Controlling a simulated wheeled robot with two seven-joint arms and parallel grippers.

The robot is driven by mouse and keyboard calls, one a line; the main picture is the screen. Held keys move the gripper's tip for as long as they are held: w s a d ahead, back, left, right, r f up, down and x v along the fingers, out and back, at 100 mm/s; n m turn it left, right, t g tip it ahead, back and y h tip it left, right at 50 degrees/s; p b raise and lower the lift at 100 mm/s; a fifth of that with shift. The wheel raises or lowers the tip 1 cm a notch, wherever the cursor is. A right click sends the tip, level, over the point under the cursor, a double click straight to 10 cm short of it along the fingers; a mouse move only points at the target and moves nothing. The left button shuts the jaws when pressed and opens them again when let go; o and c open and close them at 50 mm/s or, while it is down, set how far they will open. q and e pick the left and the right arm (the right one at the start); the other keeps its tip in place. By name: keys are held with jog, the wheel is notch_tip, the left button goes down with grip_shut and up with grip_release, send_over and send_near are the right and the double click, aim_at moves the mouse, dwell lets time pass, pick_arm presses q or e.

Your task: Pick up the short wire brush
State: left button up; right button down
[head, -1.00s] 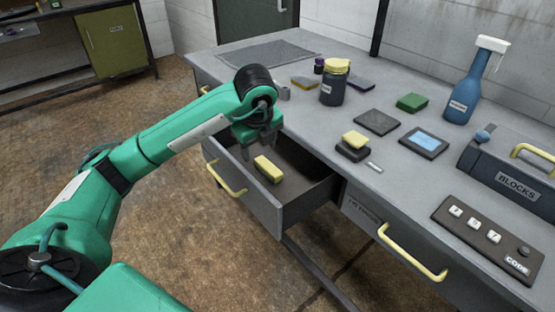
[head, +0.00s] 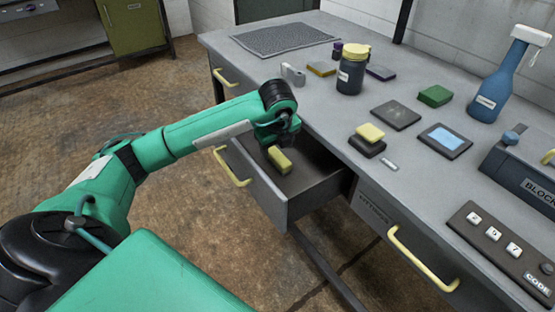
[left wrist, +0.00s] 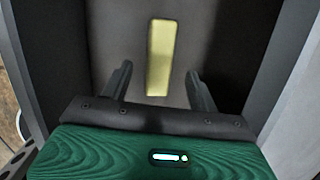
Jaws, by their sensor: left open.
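A small yellow bar (head: 280,160), likely the short wire brush though no bristles show, lies in the open drawer (head: 305,198). In the left wrist view the yellow bar (left wrist: 160,52) lies lengthwise on the dark drawer floor, its near end between the fingers. My left gripper (head: 278,136) is over the drawer, just behind and above the bar. It also shows in the left wrist view (left wrist: 160,88), with its fingers apart and nothing held. My right gripper is not in view.
The drawer walls stand close around my left gripper. On the desk (head: 320,92) are a yellow-lidded jar (head: 350,75), a yellow block on a dark one (head: 369,134), a green block (head: 435,96), a tablet-like panel (head: 444,140), a blue spray bottle (head: 497,90) and a code panel (head: 500,245).

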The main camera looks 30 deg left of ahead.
aim_at(277, 155)
pick_arm(q)
jog(key=shift+x, duration=1.95)
jog(key=shift+f+b, duration=0.2)
jog(key=shift+b, duration=0.15)
jog(key=c, duration=1.2)
